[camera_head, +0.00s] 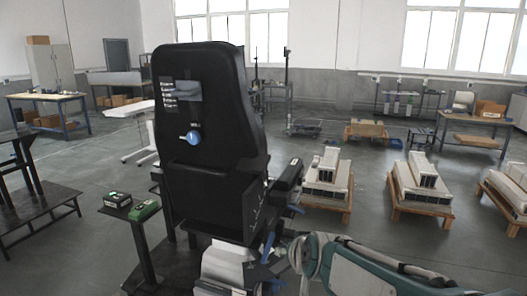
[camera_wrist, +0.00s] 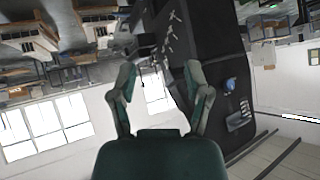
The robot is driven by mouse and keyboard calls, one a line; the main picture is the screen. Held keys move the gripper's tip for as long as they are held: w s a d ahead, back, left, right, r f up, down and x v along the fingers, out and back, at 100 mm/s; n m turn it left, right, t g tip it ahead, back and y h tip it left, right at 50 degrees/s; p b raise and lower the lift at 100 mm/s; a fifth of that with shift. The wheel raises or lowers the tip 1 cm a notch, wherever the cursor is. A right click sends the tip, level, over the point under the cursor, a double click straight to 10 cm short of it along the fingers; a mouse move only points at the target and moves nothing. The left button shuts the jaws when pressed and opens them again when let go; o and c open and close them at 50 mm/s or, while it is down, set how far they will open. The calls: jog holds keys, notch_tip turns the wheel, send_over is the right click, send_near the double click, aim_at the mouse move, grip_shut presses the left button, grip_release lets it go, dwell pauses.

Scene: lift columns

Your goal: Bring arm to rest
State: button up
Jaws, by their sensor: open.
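My arm shows at the lower right of the head view, a teal and grey link reaching in from the bottom edge. My gripper (camera_wrist: 161,92) is in the wrist view with its two green fingers spread apart and nothing between them. The wrist view is turned roughly upside down. A large black seat-like column (camera_head: 205,130) with a blue round knob stands in front of me. In the wrist view the black column (camera_wrist: 215,60) is beyond and to the right of the fingers. I cannot tell the exact gap between them.
A small dark stand (camera_head: 147,245) with two green-topped boxes stands left of the column. Pallets with white parts (camera_head: 328,182) and (camera_head: 420,183) sit to the right. A workbench (camera_head: 472,125) is at the back right. Grey floor is open between them.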

jog(key=s+d+g+h, duration=0.1)
jog(key=s+d, duration=0.3)
jog(key=s, duration=0.7)
jog(key=s+d+f+g+h, duration=0.1)
jog(key=s+d+g, duration=0.2)
jog(key=s, duration=0.8)
jog(key=shift+s+d+f, duration=0.25)
jog(key=shift+s+d, duration=0.15)
jog(key=shift+d, duration=0.7)
